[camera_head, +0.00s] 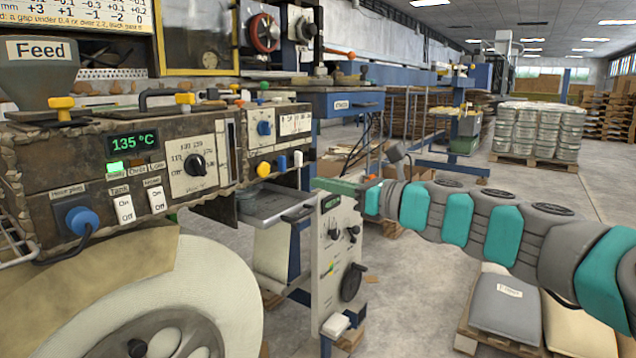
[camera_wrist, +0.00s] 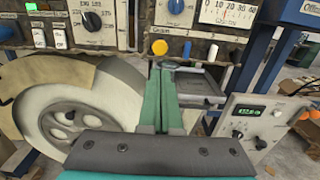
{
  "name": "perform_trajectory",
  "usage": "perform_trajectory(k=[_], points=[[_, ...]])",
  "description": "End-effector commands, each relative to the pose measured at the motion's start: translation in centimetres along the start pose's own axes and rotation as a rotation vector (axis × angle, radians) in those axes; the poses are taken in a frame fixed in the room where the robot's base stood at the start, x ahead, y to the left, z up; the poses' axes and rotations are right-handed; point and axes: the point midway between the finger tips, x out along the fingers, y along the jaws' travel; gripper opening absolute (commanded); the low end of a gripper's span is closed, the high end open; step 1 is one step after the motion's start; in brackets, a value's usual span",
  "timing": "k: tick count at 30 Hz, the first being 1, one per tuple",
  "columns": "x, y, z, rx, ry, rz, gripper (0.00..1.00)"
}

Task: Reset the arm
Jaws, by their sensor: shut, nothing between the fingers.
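My gripper (camera_head: 322,184) shows in the head view at the left end of my teal and grey arm, which reaches in from the right edge. Its green fingers point left, in front of the metal tray (camera_head: 268,204) of the machine. In the wrist view my gripper (camera_wrist: 163,72) has its two green fingers side by side, shut and empty, pointing away toward the control panel. Their tips appear near the tray's left edge; I cannot tell whether they touch it.
The control panel (camera_head: 85,185) with knobs and switches fills the left, above a big cream roll (camera_head: 215,285). A grey control box (camera_head: 335,255) with a handwheel stands below my gripper. Sacks (camera_head: 505,300) lie on a pallet at lower right. The central floor is fairly clear.

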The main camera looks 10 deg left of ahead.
Motion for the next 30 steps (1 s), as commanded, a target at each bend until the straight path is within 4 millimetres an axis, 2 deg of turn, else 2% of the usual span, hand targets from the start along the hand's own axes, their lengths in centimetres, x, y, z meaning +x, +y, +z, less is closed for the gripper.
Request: perform_trajectory(k=[9, 11, 14, 17, 18, 21, 23, 26, 27, 29, 30], points=[[-0.1, 0.3, 0.0, -0.014, 0.005, 0.004, 0.00], [-0.2, 1.2, -0.1, -0.061, 0.021, 0.021, 0.00], [-0.8, 4.6, -1.0, -0.235, 0.086, 0.083, 0.00], [-2.5, 9.8, -3.8, -0.516, 0.201, 0.203, 0.00], [-3.5, 11.7, -5.4, -0.638, 0.256, 0.258, 0.00], [-6.8, 15.6, -10.3, -0.906, 0.394, 0.418, 0.00], [-9.2, 17.2, -13.5, -1.037, 0.476, 0.521, 0.00], [-13.8, 19.1, -18.3, -1.211, 0.598, 0.697, 0.00], [-15.9, 19.7, -20.2, -1.263, 0.645, 0.773, 0.00], [-19.2, 20.4, -22.6, -1.326, 0.710, 0.888, 0.00], [-21.4, 20.9, -24.1, -1.359, 0.749, 0.965, 0.00]])
